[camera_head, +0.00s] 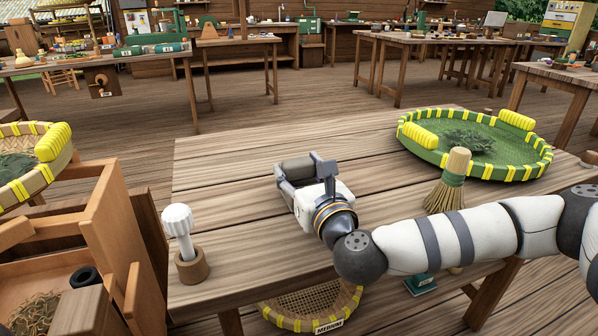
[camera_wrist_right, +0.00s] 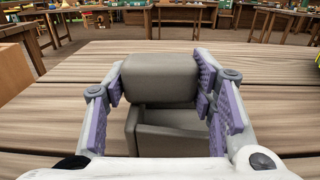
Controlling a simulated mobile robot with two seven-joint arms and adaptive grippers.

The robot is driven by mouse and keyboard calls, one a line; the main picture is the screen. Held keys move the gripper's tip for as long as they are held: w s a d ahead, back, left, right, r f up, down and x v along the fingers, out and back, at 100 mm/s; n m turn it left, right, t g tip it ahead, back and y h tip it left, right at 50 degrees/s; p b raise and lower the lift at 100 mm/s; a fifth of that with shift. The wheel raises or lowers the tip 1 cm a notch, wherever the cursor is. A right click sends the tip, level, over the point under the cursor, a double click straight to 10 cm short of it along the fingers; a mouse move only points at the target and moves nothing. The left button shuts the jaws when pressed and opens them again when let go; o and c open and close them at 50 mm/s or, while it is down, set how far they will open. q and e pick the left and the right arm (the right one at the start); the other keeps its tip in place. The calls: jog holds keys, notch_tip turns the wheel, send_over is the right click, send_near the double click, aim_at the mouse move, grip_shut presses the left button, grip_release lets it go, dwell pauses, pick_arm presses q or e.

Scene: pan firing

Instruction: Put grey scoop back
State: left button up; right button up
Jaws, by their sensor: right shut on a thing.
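The grey scoop (camera_wrist_right: 165,132) is a boxy grey-brown piece, seen close up in the right wrist view between the purple pads of my right gripper (camera_wrist_right: 162,85). In the head view the scoop (camera_head: 297,168) shows at the front of my right gripper (camera_head: 296,180), over the left middle of the wooden table (camera_head: 225,160). The gripper is shut on the scoop. Whether the scoop touches the tabletop is hard to tell. My left gripper is not in view.
A green tray with yellow bindings (camera_head: 541,168) lies at the table's back right, beside a small straw broom (camera_head: 446,190). A white-handled tool (camera_head: 179,225) stands in a wooden holder (camera_head: 192,267) at the front left. A wooden cabinet (camera_head: 105,215) adjoins the left edge. The table's back left is clear.

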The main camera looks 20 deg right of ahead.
jog(key=shift+f, duration=0.1)
jog(key=o, duration=1.1)
jog(key=shift+f, duration=0.15)
jog(key=o, duration=0.5)
jog(key=shift+c, duration=0.2)
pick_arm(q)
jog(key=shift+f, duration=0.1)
